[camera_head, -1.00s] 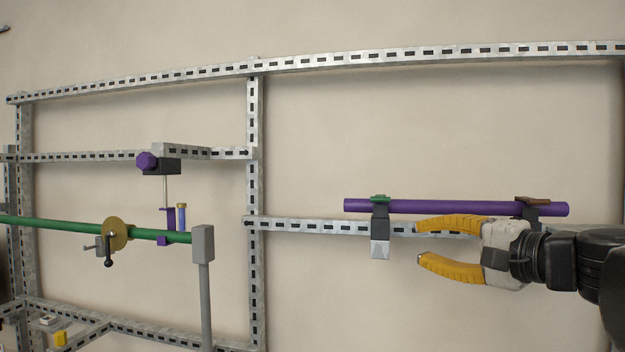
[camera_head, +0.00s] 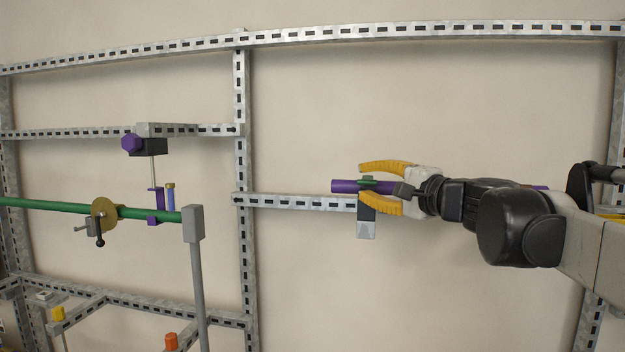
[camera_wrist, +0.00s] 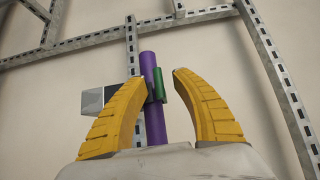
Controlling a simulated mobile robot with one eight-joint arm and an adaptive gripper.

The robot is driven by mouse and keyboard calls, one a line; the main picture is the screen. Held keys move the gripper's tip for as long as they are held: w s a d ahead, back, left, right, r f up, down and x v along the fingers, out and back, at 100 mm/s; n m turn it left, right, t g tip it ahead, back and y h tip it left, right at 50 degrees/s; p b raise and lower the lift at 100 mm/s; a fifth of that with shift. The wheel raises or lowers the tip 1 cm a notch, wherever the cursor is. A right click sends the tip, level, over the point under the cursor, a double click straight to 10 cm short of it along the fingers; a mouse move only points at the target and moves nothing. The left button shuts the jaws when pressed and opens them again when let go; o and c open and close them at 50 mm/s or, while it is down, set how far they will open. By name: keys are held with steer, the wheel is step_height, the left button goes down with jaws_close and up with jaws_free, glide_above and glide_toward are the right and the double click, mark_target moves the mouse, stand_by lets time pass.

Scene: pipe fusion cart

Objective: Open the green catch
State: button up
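The green catch (camera_head: 367,181) is a small green piece over the purple pipe (camera_head: 345,186), at the dark bracket (camera_head: 366,215) on the rail. In the wrist view the green catch (camera_wrist: 158,84) lies along the purple pipe (camera_wrist: 153,120), between my fingers. My gripper (camera_head: 364,187) has two yellow fingers, spread apart above and below the pipe near the catch. In the wrist view my gripper (camera_wrist: 158,76) is open, with a gap between the catch and the right finger. The left finger overlaps the bracket and pipe edge; I cannot tell whether it touches.
A slotted metal frame (camera_head: 242,120) stands before a plain wall. To the left are a green pipe (camera_head: 50,205) with a brass disc (camera_head: 104,215), a grey post (camera_head: 196,280) and a purple knob (camera_head: 131,143). The space between the grey post and the bracket is mostly clear.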

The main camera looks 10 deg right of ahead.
steer(key=shift+c, duration=0.2)
jaws_close()
